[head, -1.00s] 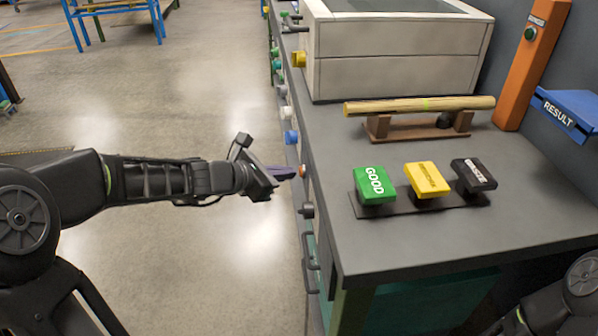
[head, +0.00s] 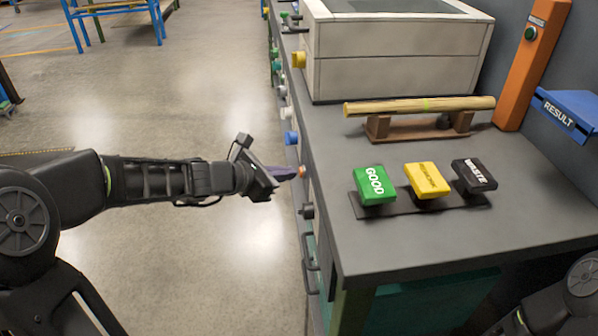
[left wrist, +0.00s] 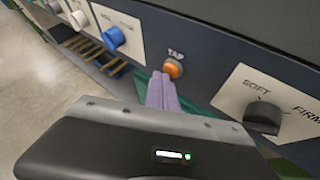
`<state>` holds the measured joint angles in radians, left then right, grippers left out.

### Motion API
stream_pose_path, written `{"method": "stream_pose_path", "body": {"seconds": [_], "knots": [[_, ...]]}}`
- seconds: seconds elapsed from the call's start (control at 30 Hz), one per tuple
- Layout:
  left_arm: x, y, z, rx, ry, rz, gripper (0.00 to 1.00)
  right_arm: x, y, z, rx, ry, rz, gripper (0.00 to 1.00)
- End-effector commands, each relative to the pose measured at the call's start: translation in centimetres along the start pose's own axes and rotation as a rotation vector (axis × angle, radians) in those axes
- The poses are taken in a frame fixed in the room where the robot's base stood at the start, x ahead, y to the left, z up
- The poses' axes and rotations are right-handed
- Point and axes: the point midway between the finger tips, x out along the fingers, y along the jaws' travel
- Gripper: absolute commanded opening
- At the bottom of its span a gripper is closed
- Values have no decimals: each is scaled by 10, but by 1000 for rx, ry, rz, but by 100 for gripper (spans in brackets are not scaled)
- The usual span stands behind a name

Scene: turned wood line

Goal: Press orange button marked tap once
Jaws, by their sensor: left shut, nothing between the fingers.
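The orange button (left wrist: 173,69) sits on the dark front panel of the bench, under the label TAP, in the left wrist view. In the head view the orange button (head: 302,171) shows at the bench's front edge. My left gripper (head: 292,174) is shut and empty, its purple fingers pointing at the button. In the left wrist view the fingertips (left wrist: 161,78) are right beside the button's lower left; I cannot tell whether they touch it. My right gripper is not in view.
A SOFT–FIRM knob (left wrist: 262,117) is right of the button, and a blue knob (left wrist: 115,38) is left of it. On the bench top stand green GOOD (head: 374,185), yellow (head: 427,179) and black WASTE (head: 474,174) blocks, and a wooden rod (head: 420,105) on a stand.

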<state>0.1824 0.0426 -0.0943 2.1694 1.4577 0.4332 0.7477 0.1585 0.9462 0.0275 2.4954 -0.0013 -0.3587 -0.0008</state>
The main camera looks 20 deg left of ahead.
Motion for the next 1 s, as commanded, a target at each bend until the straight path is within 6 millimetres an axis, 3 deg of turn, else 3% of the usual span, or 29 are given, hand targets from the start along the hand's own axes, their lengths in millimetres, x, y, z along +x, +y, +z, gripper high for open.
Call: {"method": "stream_pose_path", "body": {"seconds": [0.63, 1.0], "knots": [[-10, 7, -7, -2, 1, 2, 0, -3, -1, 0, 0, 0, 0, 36], [-33, 24, -23, -1, 2, 3, 0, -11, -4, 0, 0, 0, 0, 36]]}}
